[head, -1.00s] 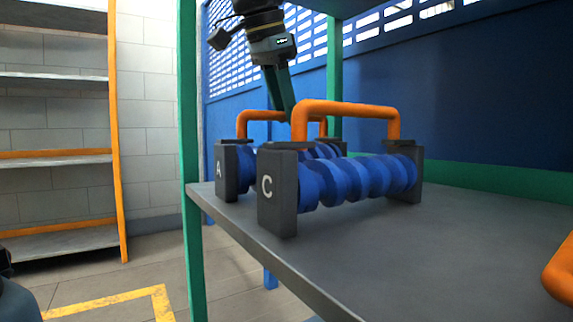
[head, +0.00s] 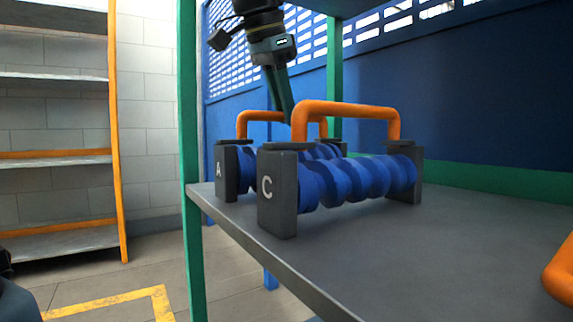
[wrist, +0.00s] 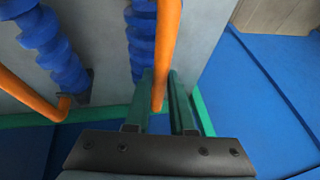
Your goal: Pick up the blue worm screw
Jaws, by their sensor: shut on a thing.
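Two blue worm screws stand side by side on the grey shelf, each between dark end blocks with an orange handle arching over it. The nearer worm screw (head: 360,180) has an end block marked C. The farther worm screw (head: 245,170) has a block marked A and is mostly hidden behind C. My gripper (head: 284,114) reaches down from above at the farther unit's orange handle (head: 262,116); C's handle partly hides the fingertips. In the wrist view my gripper (wrist: 162,90) is shut with that orange handle (wrist: 165,45) between its fingers, and a blue screw (wrist: 140,35) lies below.
The shelf (head: 450,240) is bare in front and to the right of unit C, apart from an orange piece (head: 560,272) at the right edge. A green post (head: 190,160) rises at the shelf's left corner. A blue wall (head: 470,100) stands behind.

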